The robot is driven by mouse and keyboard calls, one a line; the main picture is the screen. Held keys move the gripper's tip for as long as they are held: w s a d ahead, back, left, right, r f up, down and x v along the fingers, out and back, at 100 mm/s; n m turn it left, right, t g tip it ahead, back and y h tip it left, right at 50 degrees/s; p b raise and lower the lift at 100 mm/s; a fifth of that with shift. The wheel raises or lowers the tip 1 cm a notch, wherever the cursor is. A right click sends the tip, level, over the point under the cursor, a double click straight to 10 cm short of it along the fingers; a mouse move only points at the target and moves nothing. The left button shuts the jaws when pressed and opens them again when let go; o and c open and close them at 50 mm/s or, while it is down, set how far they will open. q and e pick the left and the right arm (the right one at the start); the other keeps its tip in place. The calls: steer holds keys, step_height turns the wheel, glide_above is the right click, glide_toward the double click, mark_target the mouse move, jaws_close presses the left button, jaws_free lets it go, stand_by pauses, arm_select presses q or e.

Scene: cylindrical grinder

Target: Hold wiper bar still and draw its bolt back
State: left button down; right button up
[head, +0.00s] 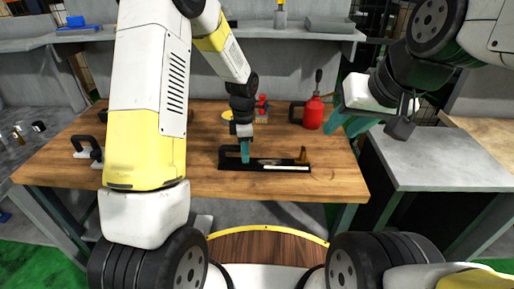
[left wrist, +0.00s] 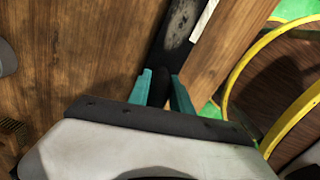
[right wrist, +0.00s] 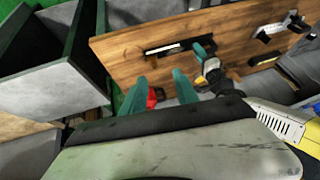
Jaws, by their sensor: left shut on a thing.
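The wiper bar (head: 285,167) is a long black bar with a pale strip, lying on the wooden bench top. A small brownish bolt (head: 303,155) stands up near its right end. My left gripper (head: 244,152) is shut on the dark handle at the bar's left end; in the left wrist view the handle (left wrist: 160,88) sits between the teal fingers. My right gripper (head: 352,122) is raised in the air to the right of the bar, its fingers apart and empty. The bar (right wrist: 172,48) also shows in the right wrist view, beyond the right fingers.
A red can (head: 313,112) stands on the bench behind the bar's right end. Black handled items (head: 88,148) lie at the bench's left. A grey table (head: 440,160) stands at right. The bench in front of the bar is clear.

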stand_by(0.3)
steer(key=g+h, duration=0.2)
glide_toward(305, 148)
steer(key=shift+m, duration=0.3)
steer(key=x, duration=1)
steer(key=shift+a+f, duration=0.2)
steer(key=shift+a, duration=0.05)
jaws_close()
steer(key=shift+d, duration=0.15)
stand_by(0.6)
